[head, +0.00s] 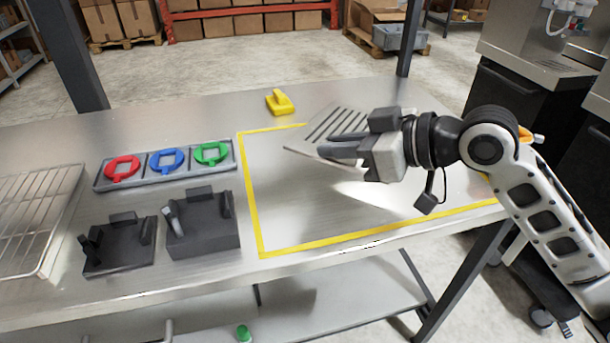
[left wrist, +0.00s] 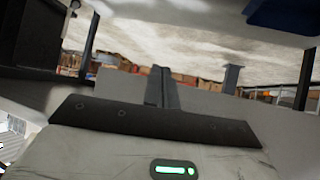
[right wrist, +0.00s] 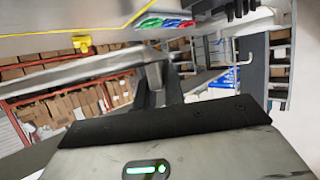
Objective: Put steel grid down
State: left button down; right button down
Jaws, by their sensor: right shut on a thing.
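The steel grid (head: 338,122) is a flat, slotted grey plate in the head view. It is tilted, over the back of the yellow-outlined area on the steel table. My right gripper (head: 345,152) is shut on its near side, and the fingers hide part of it. Whether its far edge touches the table I cannot tell. My right fingers also show in the right wrist view (right wrist: 158,85). My left gripper (left wrist: 163,88) shows only in the left wrist view, with its fingers together and nothing seen between them.
To the left are a tray (head: 103,183) with red, blue and green rings, two black fixtures (head: 203,232) and a wire rack (head: 35,215). The outline's front part is bare.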

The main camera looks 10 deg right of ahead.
jog(key=w+a+f, duration=0.1)
jog(key=f, duration=0.1)
jog(key=w+a+f, duration=0.1)
jog(key=a+f, duration=0.1)
jog(key=w+a+f, duration=0.1)
jog(key=a+f, duration=0.1)
jog(key=shift+w+a+f, duration=0.1)
jog(key=shift+w, duration=0.2)
notch_tip(320, 180, down, 4)
jog(key=shift+w+a+r, duration=0.15)
jog(key=shift+r, duration=0.05)
jog(key=shift+f, duration=0.55)
jog(key=shift+f, duration=0.1)
jog(key=c, duration=1.5)
grip_release()
